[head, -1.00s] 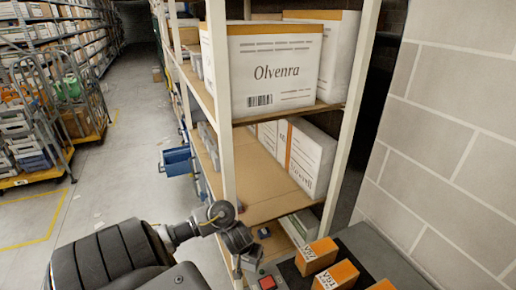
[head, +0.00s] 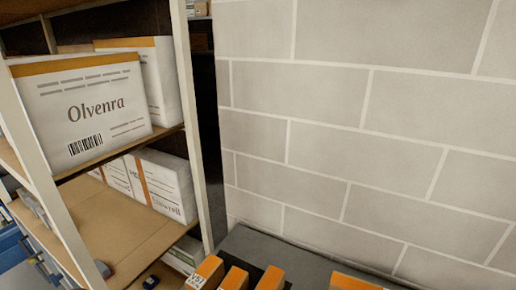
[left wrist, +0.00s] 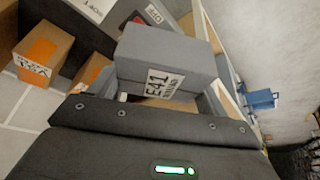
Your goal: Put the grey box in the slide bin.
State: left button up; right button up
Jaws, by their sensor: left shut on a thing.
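The grey box (left wrist: 165,58), with a white label reading E41, is in the left wrist view. My left gripper (left wrist: 165,98) is shut on it; the gripper's dark body fills the bottom of that view and hides part of the box's near side. A blue bin (left wrist: 262,99) shows apart from the box, at the right of the left wrist view. Blue bins also show at the lower left edge of the head view (head: 28,252); I cannot tell which is the slide bin. My right gripper is not in view.
A rack with pale posts holds a large Olvenra carton (head: 85,105) and more white cartons (head: 165,185) below it. Several orange boxes (head: 236,279) stand at the bottom on a dark surface (head: 265,250). A block wall (head: 370,120) closes off the right.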

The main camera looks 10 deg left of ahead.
pick_arm(q)
jog(key=s+d+m+h+b, duration=0.1)
jog(key=d+m+h+b, duration=0.4)
jog(key=d+m, duration=1.15)
jog(key=w+d+r+n+g+b, duration=0.1)
jog(key=w+d+r+b, duration=0.1)
jog(key=w+r+b, duration=0.7)
jog(key=shift+w+d+r+g, duration=0.2)
jog(key=shift+w+d+g, duration=0.1)
jog(key=shift+w, duration=0.7)
jog(key=shift+a+n, duration=0.1)
jog(key=shift+n, duration=0.15)
